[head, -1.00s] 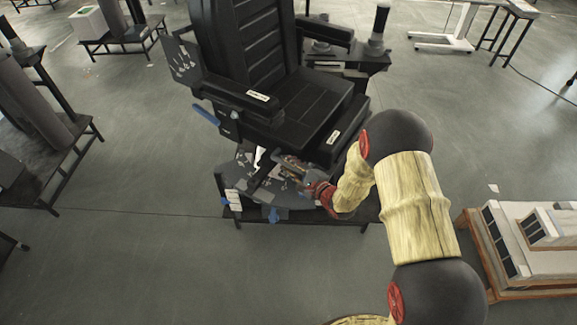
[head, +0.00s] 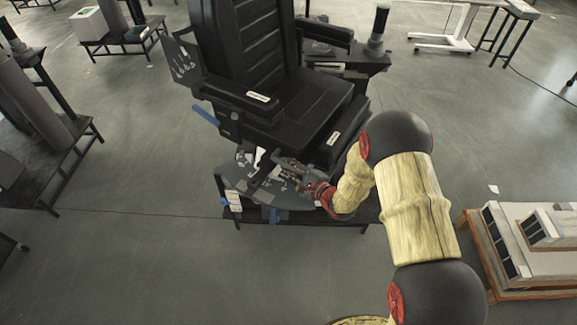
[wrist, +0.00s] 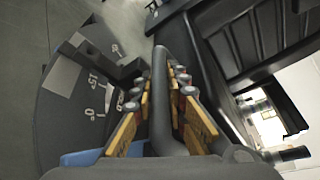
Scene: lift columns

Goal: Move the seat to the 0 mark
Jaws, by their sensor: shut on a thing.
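The black seat (head: 295,108), with a tall ribbed backrest, stands at the centre of the head view above a low base. Below its front edge is a grey plate (head: 240,178) with white marks. In the wrist view this plate (wrist: 65,125) shows 15° and 0° marks at the left. My gripper (head: 300,180) is under the seat's front edge. In the wrist view my gripper (wrist: 163,88) has its yellow-padded fingers on both sides of a dark bar (wrist: 162,110), shut on it. The bar lies right of the 0° mark; its exact reading is unclear.
A blue handle (head: 205,114) sticks out left of the seat. A dark bench (head: 60,150) with a grey cylinder stands at the left. A wooden-framed stand with white panels (head: 530,240) stands at the right. The floor in front is clear.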

